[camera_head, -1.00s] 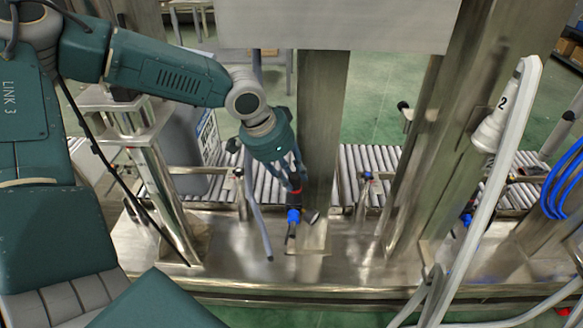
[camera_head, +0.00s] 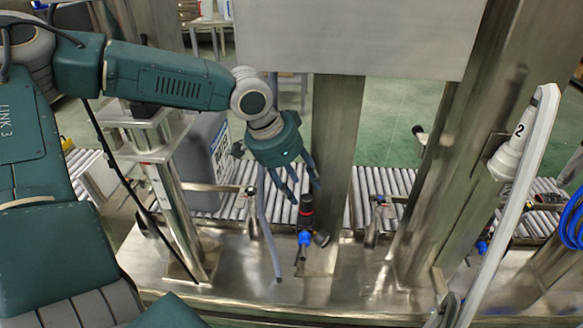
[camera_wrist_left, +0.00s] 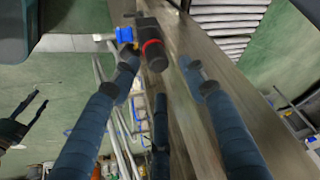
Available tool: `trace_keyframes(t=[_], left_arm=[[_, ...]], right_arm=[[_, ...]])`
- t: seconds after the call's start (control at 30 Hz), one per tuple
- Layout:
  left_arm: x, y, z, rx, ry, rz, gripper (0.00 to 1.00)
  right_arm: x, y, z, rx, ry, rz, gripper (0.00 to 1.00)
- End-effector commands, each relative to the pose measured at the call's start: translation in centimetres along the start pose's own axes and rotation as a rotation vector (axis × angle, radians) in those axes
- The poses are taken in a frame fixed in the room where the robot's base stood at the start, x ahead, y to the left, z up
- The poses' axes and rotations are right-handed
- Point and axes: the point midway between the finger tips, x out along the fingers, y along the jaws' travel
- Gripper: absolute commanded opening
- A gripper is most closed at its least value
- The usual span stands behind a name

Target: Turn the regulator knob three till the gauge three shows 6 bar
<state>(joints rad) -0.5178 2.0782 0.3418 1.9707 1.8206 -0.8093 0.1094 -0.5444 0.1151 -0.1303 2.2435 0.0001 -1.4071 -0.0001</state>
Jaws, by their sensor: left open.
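The regulator is a black knob (camera_head: 306,205) with a red ring, above a blue fitting (camera_head: 304,238), standing on the steel base in front of a post. In the left wrist view the knob (camera_wrist_left: 151,45) lies just beyond the fingertips. A small dark round part beside it, seemingly the gauge (camera_head: 321,239), faces away; its reading cannot be seen. My left gripper (camera_head: 304,187) is open and empty above the knob, its fingers apart; the wrist view also shows them spread (camera_wrist_left: 160,65). A dark two-pronged shape at that view's left edge may be my right gripper (camera_wrist_left: 28,108).
A steel post (camera_head: 338,135) stands right behind the regulator, under a steel box (camera_head: 345,35). A grey hose (camera_head: 268,235) hangs close on the left. A roller conveyor (camera_head: 400,188) runs behind. A white lance marked 2 (camera_head: 520,150) stands at the right.

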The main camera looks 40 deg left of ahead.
Motion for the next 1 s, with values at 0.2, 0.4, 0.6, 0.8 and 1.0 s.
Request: trace_keyframes(t=[0.2, 0.4, 0.6, 0.8, 1.0], left_arm=[[-4.5, -0.1, -0.2, 0.000, 0.007, -0.002, 0.44], [-6.9, -0.1, -0.2, 0.001, 0.005, -0.001, 0.44], [-7.4, -0.1, -0.1, 0.002, 0.002, 0.000, 0.44], [-7.4, -0.1, -0.1, 0.001, 0.002, 0.000, 0.44], [-8.0, -2.0, 0.7, -0.048, 0.018, -0.005, 0.44]], right_arm=[[0.0, 0.0, 0.0, 0.000, 0.000, 0.000, 0.44], [0.0, 0.0, 0.0, 0.000, 0.000, 0.000, 0.44], [0.0, 0.0, 0.0, 0.000, 0.000, 0.000, 0.44], [0.0, 0.0, 0.0, 0.000, 0.000, 0.000, 0.44], [0.4, 0.0, 0.0, -0.001, -0.009, -0.001, 0.44]])
